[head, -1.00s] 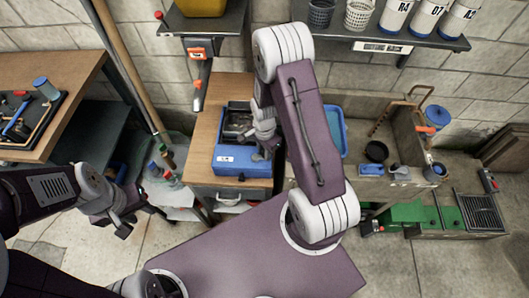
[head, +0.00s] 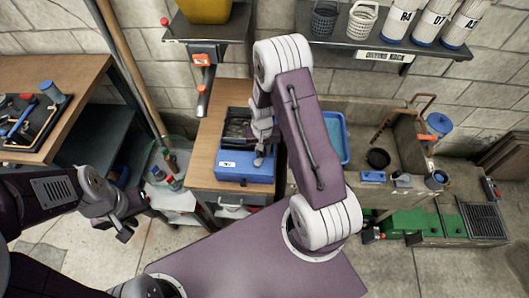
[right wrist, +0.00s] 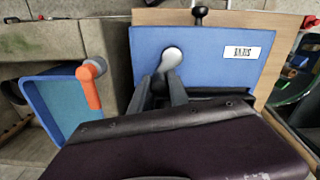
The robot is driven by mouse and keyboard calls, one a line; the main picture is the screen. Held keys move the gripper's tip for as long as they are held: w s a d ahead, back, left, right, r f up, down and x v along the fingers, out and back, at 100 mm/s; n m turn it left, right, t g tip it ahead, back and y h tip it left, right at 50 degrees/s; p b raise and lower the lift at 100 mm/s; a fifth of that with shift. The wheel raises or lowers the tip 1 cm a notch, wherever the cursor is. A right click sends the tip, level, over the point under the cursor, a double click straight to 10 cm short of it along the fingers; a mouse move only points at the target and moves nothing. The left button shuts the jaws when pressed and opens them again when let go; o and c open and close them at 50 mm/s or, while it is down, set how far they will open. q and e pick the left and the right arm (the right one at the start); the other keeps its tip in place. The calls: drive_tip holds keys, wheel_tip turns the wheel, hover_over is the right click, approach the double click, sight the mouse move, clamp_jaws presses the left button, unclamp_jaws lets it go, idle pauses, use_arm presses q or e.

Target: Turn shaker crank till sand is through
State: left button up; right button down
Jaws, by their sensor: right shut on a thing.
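The shaker is a blue box (head: 232,175) with a dark open top tray (head: 238,122), on a wooden-topped bench (head: 204,140). In the right wrist view its blue face (right wrist: 215,75) carries a white label, and a small black knob (right wrist: 200,12) stands at its far edge. My right gripper (head: 261,150) is over the box's right side. In the right wrist view its fingers (right wrist: 168,85) are shut on the grey rounded crank handle (right wrist: 172,57). No sand can be made out in the tray. My left gripper (head: 134,218) hangs empty at lower left, its fingers apart.
A blue tray (right wrist: 55,115) sits right of the shaker in the head view, with an orange handle (right wrist: 88,88) beside it. A stone trough (head: 380,120) stands farther right. Bottles (head: 168,165) stand left of the bench. A shelf with baskets and canisters hangs above.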

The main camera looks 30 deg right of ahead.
drive_tip(key=n, duration=0.2)
drive_tip(key=w+n, duration=0.1)
drive_tip(key=a+n, duration=0.1)
drive_tip(key=n, duration=0.1)
drive_tip(key=shift+w+n, duration=0.2)
drive_tip(key=shift+n, duration=0.1)
drive_tip(key=n, duration=0.2)
drive_tip(key=a+n, duration=0.1)
drive_tip(key=shift+w+r, duration=0.1)
drive_tip(key=shift+w, duration=0.15)
drive_tip(key=shift+a+n, duration=0.25)
drive_tip(key=shift+n, duration=0.6)
drive_tip(key=shift+a+n, duration=0.2)
drive_tip(key=shift+n, duration=0.65)
drive_tip(key=c, duration=1.3)
unclamp_jaws()
drive_tip(key=shift+o, duration=0.2)
